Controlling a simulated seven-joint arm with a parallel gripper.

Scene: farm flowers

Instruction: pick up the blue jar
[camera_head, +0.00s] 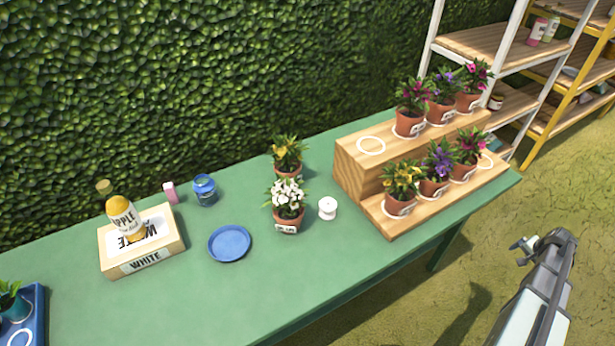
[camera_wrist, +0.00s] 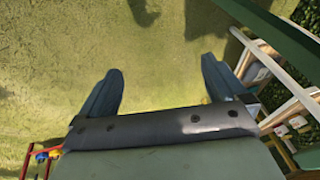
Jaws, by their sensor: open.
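The blue jar (camera_head: 204,190) stands upright on the green table (camera_head: 320,280), toward its back edge beside a small pink item. It is dark blue and looks glassy. My gripper (camera_head: 524,250) is at the right in the head view, off the table's right end and far from the jar. In the wrist view my gripper (camera_wrist: 160,88) has its two fingers wide apart with only grass between them. The jar does not show in the wrist view.
Potted white flowers (camera_head: 288,201), a white knob-like item (camera_head: 327,208) and a wooden step stand (camera_head: 350,170) with several pots stand farther right.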

